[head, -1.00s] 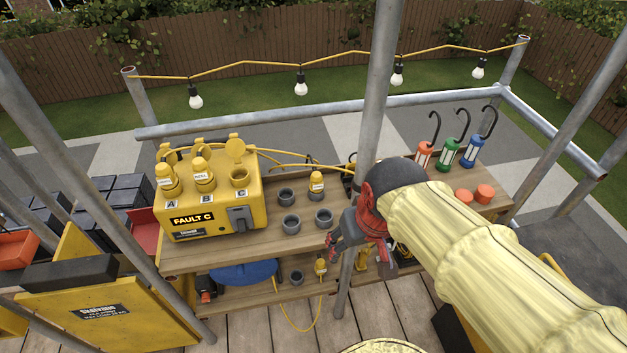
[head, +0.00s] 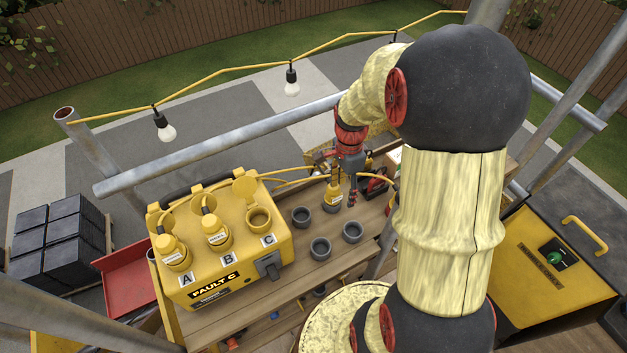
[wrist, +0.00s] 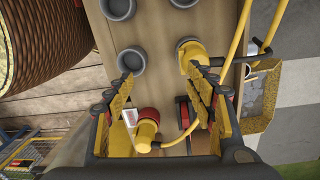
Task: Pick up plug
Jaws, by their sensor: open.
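A yellow plug (head: 333,195) stands upright in a grey cup on the wooden shelf, with a yellow cable nearby. My gripper (head: 351,198) points down close to the plug's right side in the head view. In the wrist view the plug (wrist: 191,56) and its cup lie just beyond the right fingertip of my gripper (wrist: 163,84). The jaws are apart and hold nothing. The right finger partly overlaps the plug's lower part; I cannot tell whether they touch. Two more yellow plugs, at A (head: 173,252) and B (head: 214,231), sit in the fault box.
The yellow fault box (head: 225,270) stands left, its C socket (head: 259,218) with lid raised. Empty grey cups (head: 320,248) stand on the shelf (head: 285,270). A red-collared yellow item (wrist: 147,125) lies below the jaws. A scaffold rail (head: 220,145) runs behind.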

